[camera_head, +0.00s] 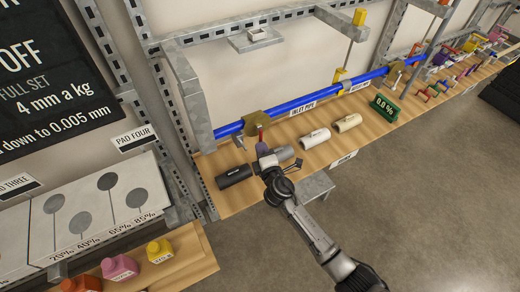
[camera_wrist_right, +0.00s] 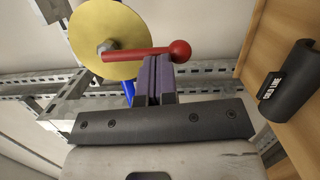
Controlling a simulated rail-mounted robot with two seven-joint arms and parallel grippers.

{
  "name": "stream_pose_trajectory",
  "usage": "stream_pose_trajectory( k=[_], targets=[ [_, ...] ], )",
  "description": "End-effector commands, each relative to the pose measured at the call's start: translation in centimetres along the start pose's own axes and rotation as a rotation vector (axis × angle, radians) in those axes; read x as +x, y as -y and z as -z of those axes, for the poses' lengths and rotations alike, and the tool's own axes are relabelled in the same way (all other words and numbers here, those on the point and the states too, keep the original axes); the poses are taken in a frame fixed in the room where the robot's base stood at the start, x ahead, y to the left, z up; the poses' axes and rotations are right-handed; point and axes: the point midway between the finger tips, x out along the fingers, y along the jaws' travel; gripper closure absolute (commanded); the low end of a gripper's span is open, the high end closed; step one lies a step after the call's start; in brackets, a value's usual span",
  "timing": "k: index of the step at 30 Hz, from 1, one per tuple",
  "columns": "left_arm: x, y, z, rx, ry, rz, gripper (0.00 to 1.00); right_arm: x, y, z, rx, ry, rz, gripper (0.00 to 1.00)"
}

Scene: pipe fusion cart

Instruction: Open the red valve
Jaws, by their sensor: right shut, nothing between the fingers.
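The red valve's lever (camera_wrist_right: 150,52) has a red ball end and reaches right from a nut on a round brass disc (camera_wrist_right: 103,38) in the right wrist view. In the head view the brass part (camera_head: 256,122) sits on the blue pipe (camera_head: 295,103), with a little of the red lever (camera_head: 260,132) showing. My right gripper (camera_head: 262,147) is in front of and below it. Its purple-padded fingers (camera_wrist_right: 157,78) are shut and empty, tips close to the lever near the ball; I cannot tell whether they touch. My left gripper is not in view.
A black cylinder (camera_head: 234,176), a grey one (camera_head: 283,153), a white one (camera_head: 316,138) and a cream one (camera_head: 348,123) lie on the wooden shelf around my gripper. A metal post (camera_head: 190,100) rises at left.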

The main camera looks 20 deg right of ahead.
Motion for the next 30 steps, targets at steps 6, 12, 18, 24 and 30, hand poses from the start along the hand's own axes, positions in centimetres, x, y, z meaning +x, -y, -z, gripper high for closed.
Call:
stream_pose_trajectory(
  k=[6,12,18,24,30],
  targets=[
    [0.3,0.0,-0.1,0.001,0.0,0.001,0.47,0.1,0.1,-0.3,-0.048,0.0,-0.01,1.0],
    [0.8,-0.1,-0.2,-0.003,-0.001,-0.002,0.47,0.2,0.3,-0.8,-0.133,0.001,-0.027,1.0],
    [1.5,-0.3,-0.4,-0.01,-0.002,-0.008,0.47,0.3,0.5,-1.7,-0.284,0.0,-0.057,1.0],
    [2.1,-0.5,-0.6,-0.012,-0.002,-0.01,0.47,0.6,0.3,-2.9,-0.472,0.001,-0.095,1.0],
    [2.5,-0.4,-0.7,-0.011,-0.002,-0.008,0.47,0.8,0.0,-4.0,-0.659,0.001,-0.132,1.0]
  ],
)
